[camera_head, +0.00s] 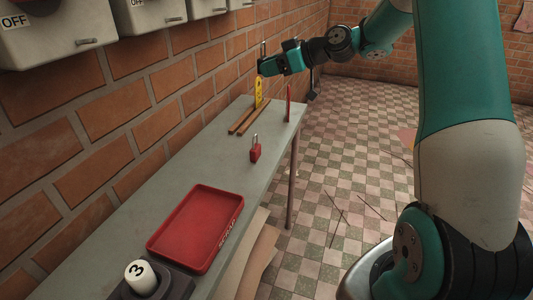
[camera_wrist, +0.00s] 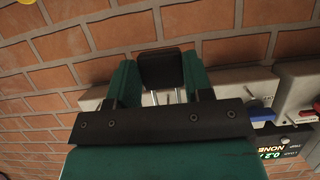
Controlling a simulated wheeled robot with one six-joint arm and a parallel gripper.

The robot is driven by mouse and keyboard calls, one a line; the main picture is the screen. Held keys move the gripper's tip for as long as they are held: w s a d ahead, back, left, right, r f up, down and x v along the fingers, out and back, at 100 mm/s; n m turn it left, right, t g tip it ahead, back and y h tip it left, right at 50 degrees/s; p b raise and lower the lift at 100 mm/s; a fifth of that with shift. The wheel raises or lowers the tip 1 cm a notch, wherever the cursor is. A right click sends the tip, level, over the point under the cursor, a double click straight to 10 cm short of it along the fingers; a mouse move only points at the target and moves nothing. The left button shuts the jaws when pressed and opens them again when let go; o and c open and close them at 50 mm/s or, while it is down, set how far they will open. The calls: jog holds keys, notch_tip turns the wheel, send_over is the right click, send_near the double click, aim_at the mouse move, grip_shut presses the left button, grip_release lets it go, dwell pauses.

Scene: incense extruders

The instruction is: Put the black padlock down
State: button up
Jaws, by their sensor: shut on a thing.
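The black padlock shows in the wrist view (camera_wrist: 161,70) as a dark block between the two green fingers, with thin metal shackle legs towards the palm. My gripper (camera_wrist: 161,85) is shut on it. In the head view my gripper (camera_head: 266,66) is above the far end of the grey bench (camera_head: 160,195), close to the brick wall. The padlock body is hard to make out there. A thin upright metal piece, perhaps its shackle, shows just above the fingers.
A yellow tag (camera_head: 258,93) stands below my gripper, near two brown sticks (camera_head: 249,117). A thin red upright object (camera_head: 289,103) is at the bench's right edge. A red padlock (camera_head: 255,150) and red tray (camera_head: 196,228) are nearer. Grey switch boxes (camera_head: 85,25) line the wall.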

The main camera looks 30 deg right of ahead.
aim_at(272, 143)
notch_tip(272, 143, down, 20)
jog(key=shift+d+r, duration=0.1)
jog(key=shift+r, duration=0.1)
dwell(0.4)
jog(key=shift+f+b, duration=0.4)
jog(key=shift+b, duration=0.3)
jog(key=shift+f, duration=0.2)
jog(key=o, duration=1)
